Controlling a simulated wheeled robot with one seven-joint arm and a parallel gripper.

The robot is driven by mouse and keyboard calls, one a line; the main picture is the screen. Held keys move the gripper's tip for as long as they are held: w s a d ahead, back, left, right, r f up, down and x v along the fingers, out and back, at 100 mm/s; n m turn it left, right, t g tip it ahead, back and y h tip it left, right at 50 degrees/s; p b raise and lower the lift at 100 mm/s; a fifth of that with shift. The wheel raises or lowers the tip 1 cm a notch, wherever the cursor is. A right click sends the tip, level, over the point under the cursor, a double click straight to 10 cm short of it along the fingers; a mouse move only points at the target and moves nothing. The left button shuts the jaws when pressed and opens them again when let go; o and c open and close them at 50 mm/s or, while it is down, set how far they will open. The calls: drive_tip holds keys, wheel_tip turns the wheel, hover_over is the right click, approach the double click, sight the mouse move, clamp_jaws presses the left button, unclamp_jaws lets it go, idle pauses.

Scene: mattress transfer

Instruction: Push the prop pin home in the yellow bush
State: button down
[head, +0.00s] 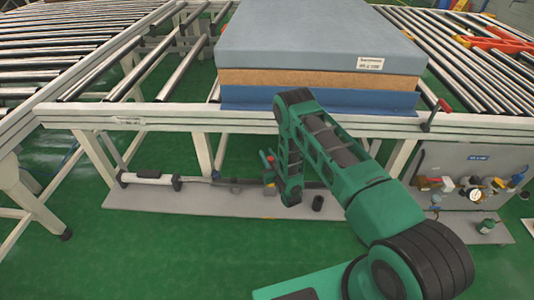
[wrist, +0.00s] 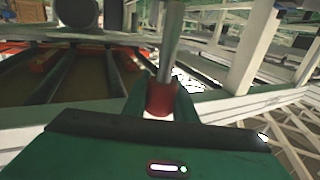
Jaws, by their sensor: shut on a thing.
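The prop pin shows in the wrist view as a red knob (wrist: 160,98) with a bright metal rod (wrist: 172,42) running up and away from it. My gripper (wrist: 160,92) is shut on the red knob, one dark green finger on each side. In the head view my gripper hangs low under the front rail, mostly hidden by my own arm. A small red piece (head: 270,160) shows just left of it. A small yellow patch (head: 269,184) lies below that; I cannot tell whether it is the yellow bush. The pin's far end and its seating are not clear.
A blue-grey mattress (head: 315,35) lies on the roller table above the front rail (head: 180,118). A grey base plate (head: 240,202) with a white cylinder (head: 145,176) runs below. A valve panel (head: 465,180) stands at right. A red-handled lever (head: 440,107) rises from the rail.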

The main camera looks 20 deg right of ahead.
drive_tip(key=shift+f, duration=0.7)
wheel_tip(320, 180, down, 8)
idle(4.6)
drive_tip(key=c, duration=1.4)
unclamp_jaws()
drive_tip(key=shift+f, duration=0.1)
drive_tip(key=shift+o, duration=0.2)
drive_tip(key=shift+s, duration=0.15)
drive_tip(key=s+d, duration=0.1)
drive_tip(key=s, duration=0.9)
drive_tip(key=shift+s, duration=0.25)
